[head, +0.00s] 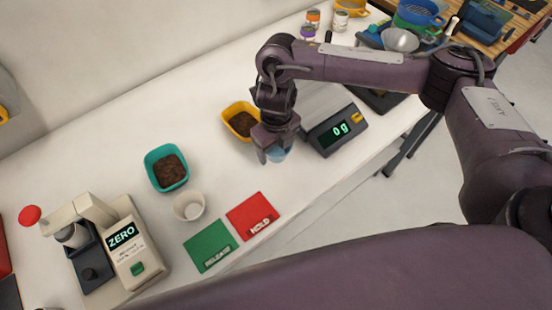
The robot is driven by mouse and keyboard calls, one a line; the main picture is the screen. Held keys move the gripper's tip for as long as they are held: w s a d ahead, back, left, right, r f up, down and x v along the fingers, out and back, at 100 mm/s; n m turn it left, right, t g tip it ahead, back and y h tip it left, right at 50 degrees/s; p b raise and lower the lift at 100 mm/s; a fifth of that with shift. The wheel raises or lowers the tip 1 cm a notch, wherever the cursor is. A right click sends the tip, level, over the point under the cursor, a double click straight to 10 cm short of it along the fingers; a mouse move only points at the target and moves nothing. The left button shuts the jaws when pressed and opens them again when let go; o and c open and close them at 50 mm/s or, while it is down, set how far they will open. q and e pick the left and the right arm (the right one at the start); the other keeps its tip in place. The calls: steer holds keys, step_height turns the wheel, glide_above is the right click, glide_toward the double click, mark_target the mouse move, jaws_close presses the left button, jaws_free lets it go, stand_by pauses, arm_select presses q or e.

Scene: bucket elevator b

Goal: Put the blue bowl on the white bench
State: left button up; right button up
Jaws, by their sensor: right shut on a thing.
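My right gripper (274,143) is over the middle of the white bench (110,141), pointing down. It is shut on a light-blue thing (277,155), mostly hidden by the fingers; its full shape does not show. I cannot tell whether it touches the bench top. A blue bowl-like piece (418,14) shows among stacked bowls at the far top right, on a wooden surface. My left gripper is not in view.
A yellow tub (229,108) and a scale reading 0 g (338,131) flank the gripper. A teal tub (150,160), white cup (189,206), red HOLD card (252,215), green RELEASE card (210,246) and ZERO machine (128,262) stand to the left or nearer. The bench edge runs along the right.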

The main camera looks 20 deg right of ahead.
mark_target(276, 155)
steer(key=f, duration=0.2)
steer(key=shift+s+f, duration=0.25)
steer(key=shift+f, duration=0.1)
step_height(276, 155, down, 3)
steer(key=shift+r+b, duration=0.2)
steer(key=shift+b, duration=0.4)
steer(key=shift+w+f, duration=0.15)
steer(key=shift+f, duration=0.15)
steer(key=shift+f, duration=0.1)
steer(key=shift+f+b, duration=0.15)
steer(key=shift+b, duration=0.15)
steer(key=o, duration=1)
steer(key=shift+o, duration=0.2)
